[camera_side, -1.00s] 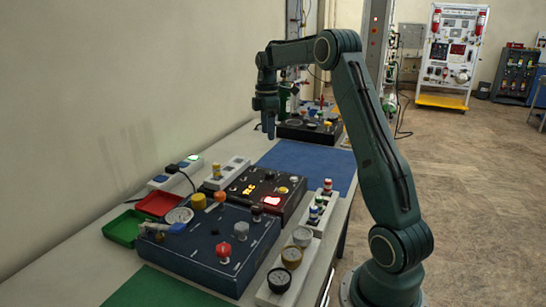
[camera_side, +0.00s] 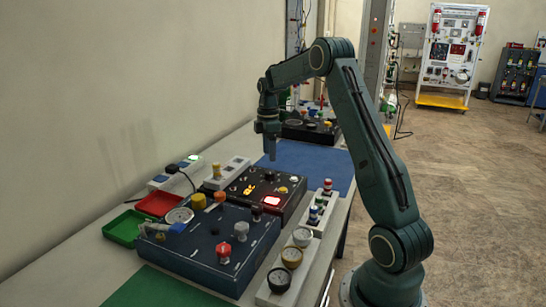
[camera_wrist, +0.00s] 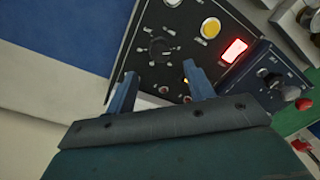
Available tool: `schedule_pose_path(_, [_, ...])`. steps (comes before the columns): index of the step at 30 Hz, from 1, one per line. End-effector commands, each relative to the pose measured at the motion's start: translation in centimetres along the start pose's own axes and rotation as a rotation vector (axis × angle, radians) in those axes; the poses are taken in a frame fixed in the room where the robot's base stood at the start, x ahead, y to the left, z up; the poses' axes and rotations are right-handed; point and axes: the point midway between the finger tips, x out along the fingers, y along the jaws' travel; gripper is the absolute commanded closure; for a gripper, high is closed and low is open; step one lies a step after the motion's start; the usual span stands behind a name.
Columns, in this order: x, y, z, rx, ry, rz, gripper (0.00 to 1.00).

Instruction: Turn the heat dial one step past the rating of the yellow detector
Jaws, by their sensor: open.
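A black control panel (camera_side: 286,197) with an orange digit readout (camera_side: 249,188) and a lit red display (camera_side: 271,201) stands mid-bench. In the wrist view, a black round dial (camera_wrist: 158,47) ringed by white marks sits on this panel; it looks like the heat dial, but its setting is too small to read. A yellow-topped piece (camera_side: 216,170), possibly the yellow detector, stands in a white rack behind the panel; its rating is unreadable. My gripper (camera_side: 271,157) is open and empty above the panel's far side. In the wrist view its fingers (camera_wrist: 162,84) are apart, short of the dial.
A blue-grey panel (camera_side: 195,258) with a gauge and knobs stands in front. A white rack (camera_side: 312,231) with banded pieces and gauges runs along the right. Green (camera_side: 122,231) and red (camera_side: 160,205) trays lie left. A blue mat (camera_side: 310,165) beyond the panel is mostly clear.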

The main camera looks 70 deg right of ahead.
Motion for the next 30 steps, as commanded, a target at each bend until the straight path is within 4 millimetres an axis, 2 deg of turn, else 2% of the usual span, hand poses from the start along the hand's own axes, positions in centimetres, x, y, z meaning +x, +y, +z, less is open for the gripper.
schedule_pose_path(6, [3.4,-0.1,0.0,0.0,-0.001,-0.004,0.47])
schedule_pose_path(12, [5.7,0.0,0.0,0.0,0.0,-0.002,0.47])
schedule_pose_path(18, [6.8,0.0,0.0,0.0,0.0,-0.001,0.47])
schedule_pose_path(27, [6.9,0.0,0.0,0.0,0.0,0.0,0.47])
schedule_pose_path(30, [6.9,0.0,0.0,0.0,0.0,0.0,0.64])
